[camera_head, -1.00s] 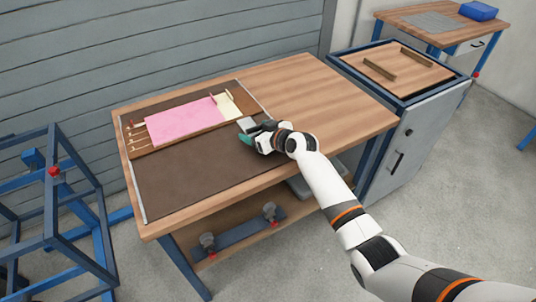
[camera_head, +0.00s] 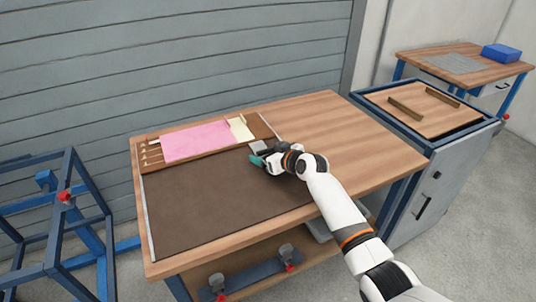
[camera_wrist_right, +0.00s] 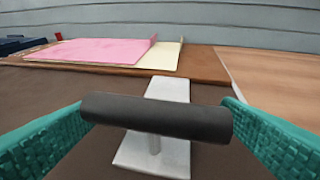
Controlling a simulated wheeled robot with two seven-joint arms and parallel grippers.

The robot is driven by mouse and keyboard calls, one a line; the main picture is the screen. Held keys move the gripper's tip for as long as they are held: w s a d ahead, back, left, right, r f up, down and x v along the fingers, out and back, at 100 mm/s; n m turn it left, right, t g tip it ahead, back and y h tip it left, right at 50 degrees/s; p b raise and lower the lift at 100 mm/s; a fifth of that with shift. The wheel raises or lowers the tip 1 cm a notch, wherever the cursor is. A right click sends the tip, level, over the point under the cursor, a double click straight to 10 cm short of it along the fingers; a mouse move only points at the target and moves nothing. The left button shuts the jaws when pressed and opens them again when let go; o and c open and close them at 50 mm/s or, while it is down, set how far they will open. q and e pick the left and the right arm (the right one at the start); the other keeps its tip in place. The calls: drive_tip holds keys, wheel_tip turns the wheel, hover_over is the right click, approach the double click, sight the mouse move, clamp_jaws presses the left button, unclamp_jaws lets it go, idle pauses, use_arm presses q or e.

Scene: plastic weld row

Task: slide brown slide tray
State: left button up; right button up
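The brown slide tray (camera_head: 254,124) lies along the back of the dark mat (camera_head: 215,200), carrying a pink sheet (camera_head: 195,142) and a cream sheet (camera_head: 240,129). Both sheets also show in the right wrist view. A light grey bracket (camera_wrist_right: 165,90) at the tray's front carries a dark round handle bar (camera_wrist_right: 157,118). My right gripper (camera_head: 257,158) is at this handle; in the right wrist view its teal fingers sit at the bar's two ends and appear to touch them. The fingertips are partly hidden behind the bar. My left gripper is not in view.
Light rails (camera_head: 148,220) edge the mat. Bare wooden tabletop (camera_head: 340,135) lies to the right. A grey cabinet with a wooden top (camera_head: 420,103) stands beyond it, a blue frame (camera_head: 85,190) at left. A grey slatted wall is close behind the table.

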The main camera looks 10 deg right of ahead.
drive_tip(key=shift+o, duration=0.2)
drive_tip(key=shift+s, duration=0.1)
drive_tip(key=shift+s, duration=0.15)
drive_tip(key=p+v, duration=0.1)
drive_tip(key=v, duration=1)
drive_tip(key=shift+s+d+r, duration=0.15)
drive_tip(key=shift+s+d, duration=0.05)
drive_tip(key=shift+d, duration=0.05)
